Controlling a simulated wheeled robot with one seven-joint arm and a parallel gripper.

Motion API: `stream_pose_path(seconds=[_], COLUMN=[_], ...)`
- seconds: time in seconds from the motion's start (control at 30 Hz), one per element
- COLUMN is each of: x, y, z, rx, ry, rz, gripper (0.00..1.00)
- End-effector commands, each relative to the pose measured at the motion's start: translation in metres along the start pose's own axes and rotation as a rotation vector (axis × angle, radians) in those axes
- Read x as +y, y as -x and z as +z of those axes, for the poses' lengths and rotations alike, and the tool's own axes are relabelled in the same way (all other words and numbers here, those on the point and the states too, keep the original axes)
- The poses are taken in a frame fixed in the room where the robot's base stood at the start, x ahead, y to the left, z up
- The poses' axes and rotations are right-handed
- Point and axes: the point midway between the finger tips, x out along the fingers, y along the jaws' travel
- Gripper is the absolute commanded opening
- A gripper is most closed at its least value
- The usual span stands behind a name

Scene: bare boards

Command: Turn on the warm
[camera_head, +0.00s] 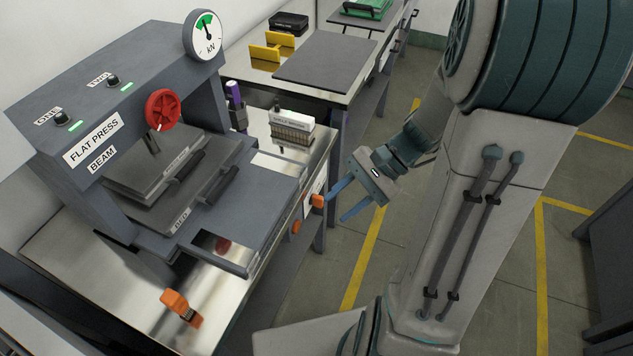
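The grey flat press (165,75) stands on the bench at the left, with signs reading FLAT PRESS and BEAM. Two small dark knobs sit on its top, a near one (61,118) and a far one (113,80), each beside a green light and a small label. A red handwheel (163,109) is on the press front. My gripper (336,208) is open and empty, its blue fingers apart, near the bench's front edge and well to the right of the knobs.
Orange clamps (181,308) and orange handles (317,201) are at the bench edge. A kN dial (205,36) tops the press. A white block (291,127) and purple-capped bottle (234,93) stand behind. The aisle floor (385,265) has yellow lines.

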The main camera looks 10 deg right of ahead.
Motion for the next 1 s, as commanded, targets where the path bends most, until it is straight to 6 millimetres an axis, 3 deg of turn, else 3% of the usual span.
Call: stream_pose_path(seconds=[0.03, 0.2, 0.5, 0.7, 0.87, 1.0], x=[0.007, 0.013, 0.039, 0.053, 0.048, 0.029], y=[-0.015, -0.033, -0.044, -0.044, -0.047, -0.059], z=[-0.027, -0.089, -0.198, -0.233, -0.236, -0.232], rx=[-0.056, -0.223, -0.451, -0.512, -0.523, -0.525], ry=[-0.08, -0.309, -0.619, -0.704, -0.716, -0.715], rz=[-0.065, -0.305, -0.723, -0.866, -0.89, -0.886], gripper=[0.36, 0.36, 0.36, 0.36, 0.36, 0.36])
